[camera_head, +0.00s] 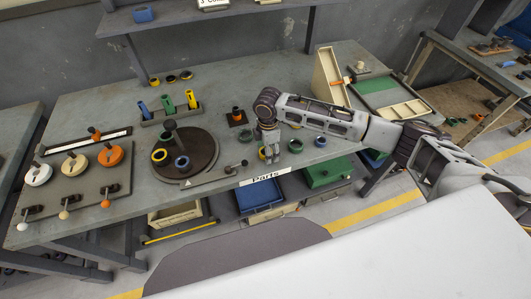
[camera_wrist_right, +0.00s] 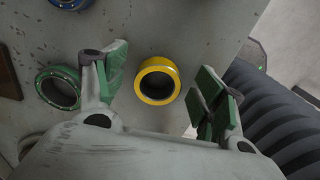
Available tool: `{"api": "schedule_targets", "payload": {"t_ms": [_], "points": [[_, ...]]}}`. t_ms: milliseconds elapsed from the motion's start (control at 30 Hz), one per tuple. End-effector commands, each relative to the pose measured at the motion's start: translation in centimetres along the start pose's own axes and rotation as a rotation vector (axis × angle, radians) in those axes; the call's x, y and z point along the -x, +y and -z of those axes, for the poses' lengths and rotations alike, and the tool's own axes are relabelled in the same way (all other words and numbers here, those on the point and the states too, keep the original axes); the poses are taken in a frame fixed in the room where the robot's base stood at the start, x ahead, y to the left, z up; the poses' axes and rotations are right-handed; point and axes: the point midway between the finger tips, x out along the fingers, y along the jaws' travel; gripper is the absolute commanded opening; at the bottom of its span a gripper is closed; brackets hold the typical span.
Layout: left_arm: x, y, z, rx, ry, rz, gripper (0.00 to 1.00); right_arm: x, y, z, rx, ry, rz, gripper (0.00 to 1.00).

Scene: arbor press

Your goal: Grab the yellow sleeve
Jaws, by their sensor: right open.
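The yellow sleeve (camera_wrist_right: 146,91) is a short ring with a dark hole, seen from above in the right wrist view. It stands on the grey table between the two spread fingers of my right gripper (camera_wrist_right: 163,79), with a gap on both sides. The fingers have green pads and hold nothing. In the head view my right gripper (camera_head: 269,153) is over the front part of the table, and I cannot make out this sleeve there; the gripper seems to hide it. My left gripper is not in view.
A green ring (camera_head: 295,146) and a blue ring (camera_head: 320,141) lie close to the right gripper. A dark round plate (camera_head: 203,141) with several rings is to the left. The table's front edge, with a "Parts" label (camera_head: 266,176), is near.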

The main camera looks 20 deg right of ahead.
Motion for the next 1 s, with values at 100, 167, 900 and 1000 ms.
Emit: {"api": "schedule_targets", "payload": {"t_ms": [100, 167, 900, 1000], "points": [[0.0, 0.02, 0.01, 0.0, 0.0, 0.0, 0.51, 0.01, -0.01, 0.02, 0.0, 0.0, 0.0, 0.7], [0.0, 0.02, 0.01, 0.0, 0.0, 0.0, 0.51, 0.02, -0.01, 0.03, 0.0, 0.0, 0.0, 0.69], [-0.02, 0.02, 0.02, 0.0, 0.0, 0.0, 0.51, 0.27, 0.04, 0.04, 0.0, 0.001, -0.001, 0.15], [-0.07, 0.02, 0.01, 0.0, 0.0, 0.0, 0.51, 0.76, 0.05, 0.06, 0.001, 0.001, -0.002, 0.15]]}}
